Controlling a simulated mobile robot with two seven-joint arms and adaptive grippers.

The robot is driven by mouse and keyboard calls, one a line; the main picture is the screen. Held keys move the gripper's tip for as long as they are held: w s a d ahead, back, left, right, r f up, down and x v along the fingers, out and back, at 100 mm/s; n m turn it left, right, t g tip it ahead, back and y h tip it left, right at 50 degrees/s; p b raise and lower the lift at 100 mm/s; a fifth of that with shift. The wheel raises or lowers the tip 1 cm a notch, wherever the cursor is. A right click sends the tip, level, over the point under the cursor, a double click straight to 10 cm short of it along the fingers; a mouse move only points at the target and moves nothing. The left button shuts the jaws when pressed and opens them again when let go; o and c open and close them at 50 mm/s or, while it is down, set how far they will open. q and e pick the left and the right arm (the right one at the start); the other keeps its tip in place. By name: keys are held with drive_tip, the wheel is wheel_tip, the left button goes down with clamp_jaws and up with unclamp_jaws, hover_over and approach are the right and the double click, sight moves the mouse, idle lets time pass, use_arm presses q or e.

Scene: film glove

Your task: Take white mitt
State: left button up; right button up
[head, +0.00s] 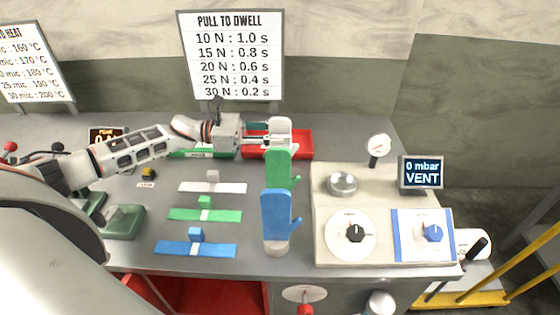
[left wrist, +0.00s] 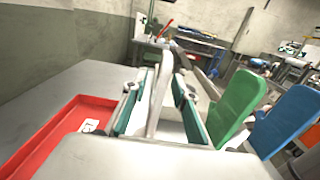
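The white mitt (head: 281,126) stands upright at the back of a row of mitts, in front of the red tray. My left gripper (head: 266,138) reaches it from the left, with its fingers at the mitt. In the left wrist view the teal-padded fingers (left wrist: 160,108) are spread apart, with a pale upright piece between them that seems to be part of the mitt. Gaps show beside it, so the grip looks open. The green mitt (head: 278,168) and blue mitt (head: 275,214) stand nearer the front. My right gripper is not in view.
The red tray (head: 304,146) lies behind the white mitt, and a green tray (head: 188,154) is left of it. White, green and blue strips (head: 225,249) with blocks lie left of the mitts. A console (head: 322,215) with dials stands to the right.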

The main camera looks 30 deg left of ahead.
use_arm(q)
drive_tip(key=shift+c, duration=0.4)
clamp_jaws()
